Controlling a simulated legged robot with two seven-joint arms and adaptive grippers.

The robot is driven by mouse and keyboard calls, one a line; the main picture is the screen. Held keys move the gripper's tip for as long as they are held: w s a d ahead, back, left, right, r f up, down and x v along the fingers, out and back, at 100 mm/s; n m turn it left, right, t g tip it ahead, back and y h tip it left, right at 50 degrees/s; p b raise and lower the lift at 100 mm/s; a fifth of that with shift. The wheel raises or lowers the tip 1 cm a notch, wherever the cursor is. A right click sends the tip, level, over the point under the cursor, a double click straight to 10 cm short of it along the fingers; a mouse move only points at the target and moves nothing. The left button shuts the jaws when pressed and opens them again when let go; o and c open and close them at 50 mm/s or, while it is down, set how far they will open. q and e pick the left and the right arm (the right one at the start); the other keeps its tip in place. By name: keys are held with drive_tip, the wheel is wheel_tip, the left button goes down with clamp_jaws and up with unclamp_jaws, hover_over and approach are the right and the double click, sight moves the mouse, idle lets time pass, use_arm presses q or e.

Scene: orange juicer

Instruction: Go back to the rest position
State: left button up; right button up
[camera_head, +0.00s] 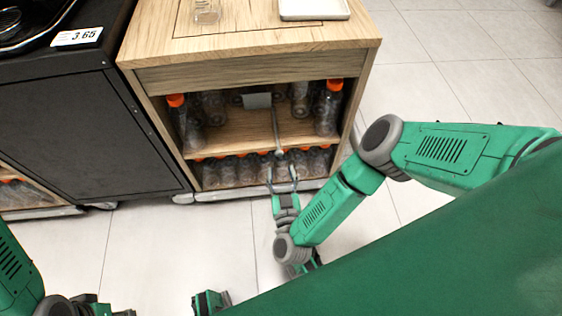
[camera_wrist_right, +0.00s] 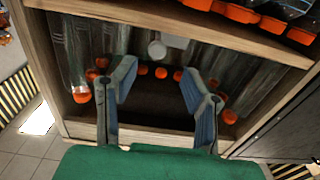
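My right gripper (camera_head: 283,181) is in front of the lower shelf of the wooden cabinet (camera_head: 250,75). In the right wrist view its two fingers (camera_wrist_right: 160,92) are spread apart with nothing between them. Bottles with orange caps (camera_head: 228,172) stand in rows on the lower shelf, beyond the fingers. My left gripper is not clearly in view; only green and grey parts of my body show at the bottom left of the head view.
More orange-capped bottles (camera_head: 328,108) stand on the upper shelf. A white tray (camera_head: 314,9) and a clear container (camera_head: 206,11) are on the cabinet top. A black unit (camera_head: 85,120) with a price label (camera_head: 77,36) stands left. Tiled floor (camera_head: 180,245) is clear in front.

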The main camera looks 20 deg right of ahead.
use_arm(q)
drive_tip(key=shift+a+f, duration=0.15)
drive_tip(key=shift+a, duration=0.15)
use_arm(e)
drive_tip(key=shift+s+a, duration=0.2)
drive_tip(key=shift+a, duration=0.1)
use_arm(q)
drive_tip(key=shift+w, duration=0.1)
use_arm(e)
drive_tip(key=shift+d, duration=0.1)
use_arm(q)
drive_tip(key=shift+d, duration=0.35)
use_arm(e)
drive_tip(key=shift+d, duration=0.2)
